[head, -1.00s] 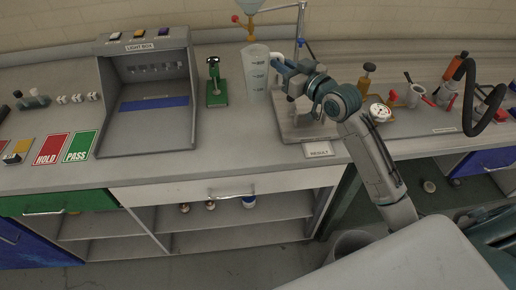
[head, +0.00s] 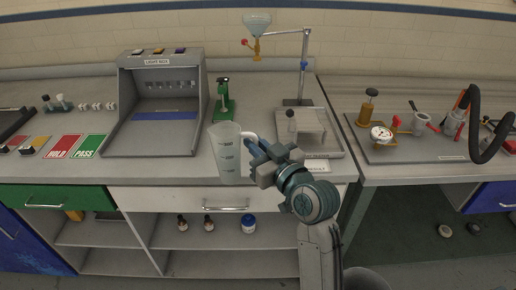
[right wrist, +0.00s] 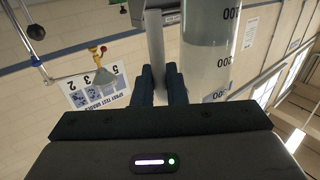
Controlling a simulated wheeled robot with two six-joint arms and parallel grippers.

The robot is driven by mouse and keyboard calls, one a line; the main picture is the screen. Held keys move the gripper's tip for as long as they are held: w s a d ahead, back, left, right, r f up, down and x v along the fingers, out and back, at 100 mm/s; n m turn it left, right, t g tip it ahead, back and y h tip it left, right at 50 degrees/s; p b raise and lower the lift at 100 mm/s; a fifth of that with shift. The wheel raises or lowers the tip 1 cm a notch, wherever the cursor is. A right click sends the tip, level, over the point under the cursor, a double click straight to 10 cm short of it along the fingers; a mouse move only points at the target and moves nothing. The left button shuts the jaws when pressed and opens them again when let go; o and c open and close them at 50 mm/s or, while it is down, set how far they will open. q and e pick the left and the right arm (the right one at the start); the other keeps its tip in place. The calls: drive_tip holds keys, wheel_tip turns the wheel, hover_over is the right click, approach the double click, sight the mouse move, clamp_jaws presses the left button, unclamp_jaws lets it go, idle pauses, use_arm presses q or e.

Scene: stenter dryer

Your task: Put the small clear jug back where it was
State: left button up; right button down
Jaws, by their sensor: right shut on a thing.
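The small clear jug (head: 228,157) is upright at the front edge of the bench, with graduation marks on its side. My right gripper (head: 256,152) is shut on its white handle, to the right of the jug body. In the right wrist view the jug's marked wall (right wrist: 208,50) rises beside the handle, which is between the fingers (right wrist: 161,85). The jug's base overlaps the bench edge above the white drawer; I cannot tell its height over the bench. My left gripper is not in view.
Behind the jug stand a green press-like device (head: 223,103) and a spray stand with a funnel (head: 257,28) over a tray (head: 330,150). A light box (head: 160,95) is at left.

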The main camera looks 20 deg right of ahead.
drive_tip(key=w+d+f+p, duration=0.3)
drive_tip(key=w+d+f, duration=0.2)
drive_tip(key=w, duration=0.8)
drive_tip(key=d, duration=0.3)
drive_tip(key=shift+p, duration=0.35)
drive_tip(key=shift+w+d, duration=0.1)
drive_tip(key=shift+f, duration=0.15)
drive_tip(key=c, duration=1.5)
unclamp_jaws()
